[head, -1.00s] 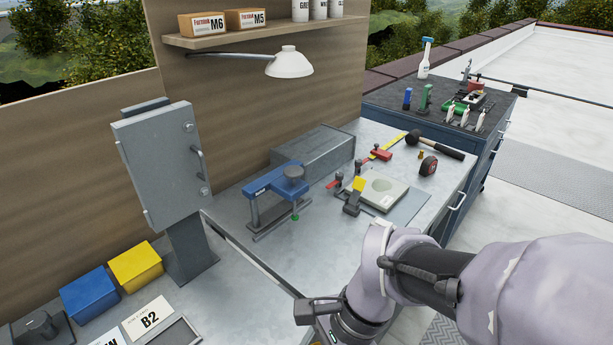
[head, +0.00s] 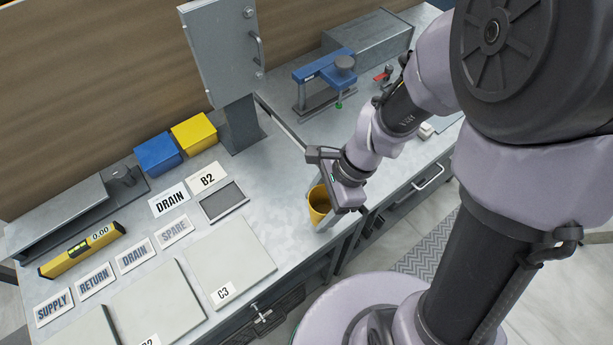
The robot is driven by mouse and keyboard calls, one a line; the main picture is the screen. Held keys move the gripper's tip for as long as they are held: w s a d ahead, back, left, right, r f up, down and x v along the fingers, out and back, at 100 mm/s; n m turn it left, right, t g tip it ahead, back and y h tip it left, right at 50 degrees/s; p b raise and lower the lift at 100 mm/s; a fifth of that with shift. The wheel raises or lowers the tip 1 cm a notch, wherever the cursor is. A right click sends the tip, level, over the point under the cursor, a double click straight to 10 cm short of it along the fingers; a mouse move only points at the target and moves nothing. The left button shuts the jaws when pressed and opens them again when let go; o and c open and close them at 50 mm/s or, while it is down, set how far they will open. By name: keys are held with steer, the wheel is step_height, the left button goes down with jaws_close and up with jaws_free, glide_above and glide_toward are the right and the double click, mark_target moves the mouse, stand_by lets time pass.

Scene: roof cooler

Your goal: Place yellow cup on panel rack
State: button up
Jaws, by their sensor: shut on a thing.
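My gripper (head: 330,190) is at the front edge of the metal bench, right of the middle of the head view. It is shut on a yellow cup (head: 318,203), which looks upright with its open top showing. The fingers hide part of the cup, and I cannot tell whether its base touches the bench. Flat pale panels lie at the front left, one labelled C3 (head: 229,262), another (head: 158,303) beside it. I cannot tell for sure which thing is the panel rack; their support is not clearly seen.
Blue (head: 158,155) and yellow (head: 195,134) blocks stand behind. A yellow level (head: 83,250) lies at left. A grey cabinet on a post (head: 222,55) rises at the back. Bench around the cup is fairly clear.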

steer(key=w, duration=0.1)
steer(key=w+a, duration=0.1)
steer(key=w, duration=0.1)
steer(key=w+a, duration=0.1)
steer(key=w, duration=0.1)
steer(key=shift+w+f+b, duration=0.15)
steer(key=shift+f+b, duration=0.1)
steer(key=shift+b, duration=0.05)
steer(key=shift+a+f+b, duration=0.1)
steer(key=shift+f+b, duration=0.95)
steer(key=shift+f, duration=0.7)
steer(key=shift+f, duration=0.15)
steer(key=o, duration=1.4)
steer(key=shift+o, duration=0.2)
